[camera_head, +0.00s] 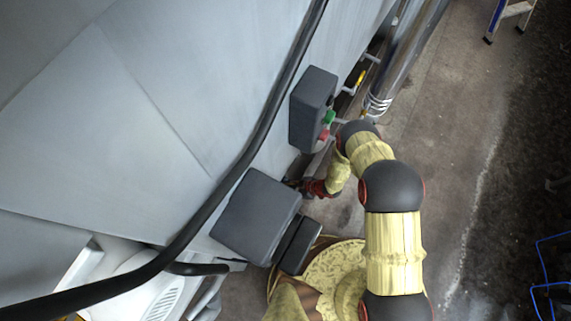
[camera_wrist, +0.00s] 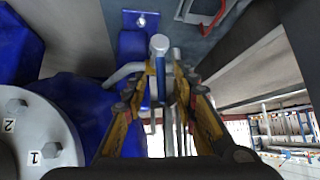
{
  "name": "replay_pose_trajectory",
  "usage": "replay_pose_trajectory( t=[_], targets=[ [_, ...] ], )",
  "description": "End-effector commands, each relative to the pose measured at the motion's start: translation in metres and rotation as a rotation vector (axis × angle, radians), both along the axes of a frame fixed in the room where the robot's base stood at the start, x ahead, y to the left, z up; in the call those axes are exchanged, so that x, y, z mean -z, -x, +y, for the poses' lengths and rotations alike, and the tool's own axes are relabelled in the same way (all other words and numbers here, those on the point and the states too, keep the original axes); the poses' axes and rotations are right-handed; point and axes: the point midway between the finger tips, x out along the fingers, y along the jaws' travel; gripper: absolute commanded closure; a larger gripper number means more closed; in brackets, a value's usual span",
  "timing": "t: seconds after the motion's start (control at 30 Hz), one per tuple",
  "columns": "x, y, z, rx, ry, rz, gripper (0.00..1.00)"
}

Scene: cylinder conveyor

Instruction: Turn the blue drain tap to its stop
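The blue drain tap shows in the wrist view as a narrow blue lever (camera_wrist: 160,82) under a round silver cap (camera_wrist: 159,44), beside a grey pipe. My gripper (camera_wrist: 160,84) has its yellow fingers spread, one to each side of the lever. There is a visible gap on both sides, more on the left. I cannot tell how deep the lever sits between the fingertips. In the head view my red and black wrist end (camera_head: 317,188) is low beside the machine wall. The fingers are mostly hidden there by a dark box, and the tap cannot be made out.
A grey flange (camera_wrist: 48,135) with numbered bolts and blue machine parts (camera_wrist: 85,105) stand close on the left. A dark control box (camera_head: 312,108) with green and red buttons and a larger dark box (camera_head: 255,215) flank my arm. Open floor (camera_head: 455,150) lies right; a ladder (camera_head: 508,15) stands far off.

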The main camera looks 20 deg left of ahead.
Motion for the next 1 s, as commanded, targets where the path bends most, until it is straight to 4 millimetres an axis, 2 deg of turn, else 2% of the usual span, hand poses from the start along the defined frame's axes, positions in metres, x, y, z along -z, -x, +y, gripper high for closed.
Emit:
replay_pose_trajectory(
  t=[0.53,0.73,1.0],
  targets=[
    [-0.069,-0.011,-0.068,0.003,-0.001,-0.001,0.72],
    [-0.080,-0.012,-0.079,0.001,0.000,-0.001,0.72],
    [-0.081,-0.011,-0.080,0.001,0.000,-0.001,0.72]
  ],
)
